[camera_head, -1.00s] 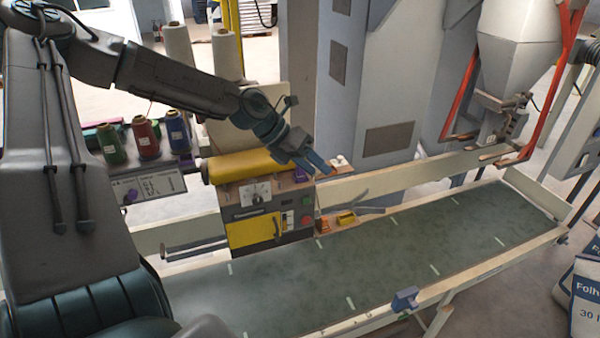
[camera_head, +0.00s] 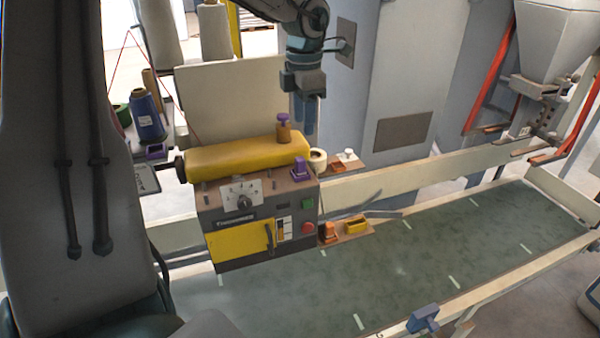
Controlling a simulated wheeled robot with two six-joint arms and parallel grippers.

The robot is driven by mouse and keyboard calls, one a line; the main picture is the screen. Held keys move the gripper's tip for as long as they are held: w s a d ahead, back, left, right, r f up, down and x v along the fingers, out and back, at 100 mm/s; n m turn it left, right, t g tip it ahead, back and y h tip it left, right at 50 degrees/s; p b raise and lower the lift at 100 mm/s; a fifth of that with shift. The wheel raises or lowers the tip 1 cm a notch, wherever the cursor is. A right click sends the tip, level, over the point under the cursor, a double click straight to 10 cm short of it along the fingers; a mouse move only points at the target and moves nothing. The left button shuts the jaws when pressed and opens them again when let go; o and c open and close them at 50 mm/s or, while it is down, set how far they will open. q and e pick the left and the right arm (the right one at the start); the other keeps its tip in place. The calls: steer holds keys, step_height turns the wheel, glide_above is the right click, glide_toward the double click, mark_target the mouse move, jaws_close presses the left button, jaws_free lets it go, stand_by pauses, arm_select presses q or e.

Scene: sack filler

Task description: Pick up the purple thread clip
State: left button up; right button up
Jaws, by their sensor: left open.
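A small purple clip (camera_head: 300,169) stands on the top front right edge of the sewing machine head (camera_head: 262,212), below the yellow cylinder. I take it to be the thread clip. Another purple piece (camera_head: 155,151) sits at the left by the thread cones. A brown knob with a purple top (camera_head: 283,130) stands on the yellow cylinder. My left gripper (camera_head: 304,125) hangs with its blue fingers pointing down, beside the brown knob and above the purple clip in the picture. It is open, with nothing seen between its fingers. My right gripper is not in view.
The yellow cylinder (camera_head: 245,160) lies across the machine top. A white tape roll (camera_head: 318,158) and a white-topped piece (camera_head: 349,154) are at its right. The green conveyor (camera_head: 430,240) is clear.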

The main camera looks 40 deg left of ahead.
mark_target(300, 158)
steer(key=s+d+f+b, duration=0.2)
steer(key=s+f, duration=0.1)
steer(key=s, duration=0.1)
arm_select(q)
step_height(300, 158, down, 5)
steer(key=shift+r+p, duration=0.2)
steer(key=shift+p, duration=0.15)
steer(key=shift+s+a+f+p, duration=0.1)
steer(key=shift+a+f+p, duration=0.05)
steer(key=shift+f+p, duration=0.5)
steer(key=shift+s+a+f+p, duration=0.1)
steer(key=shift+a+f+p, duration=0.05)
steer(key=shift+f+p, duration=0.4)
step_height(300, 158, down, 3)
steer(key=shift+s+r+p, duration=0.1)
steer(key=shift+r+p, duration=0.05)
steer(key=shift+p, duration=0.3)
steer(key=shift+f, duration=0.2)
steer(key=shift+r, duration=0.1)
steer(key=c, duration=0.7)
jaws_close()
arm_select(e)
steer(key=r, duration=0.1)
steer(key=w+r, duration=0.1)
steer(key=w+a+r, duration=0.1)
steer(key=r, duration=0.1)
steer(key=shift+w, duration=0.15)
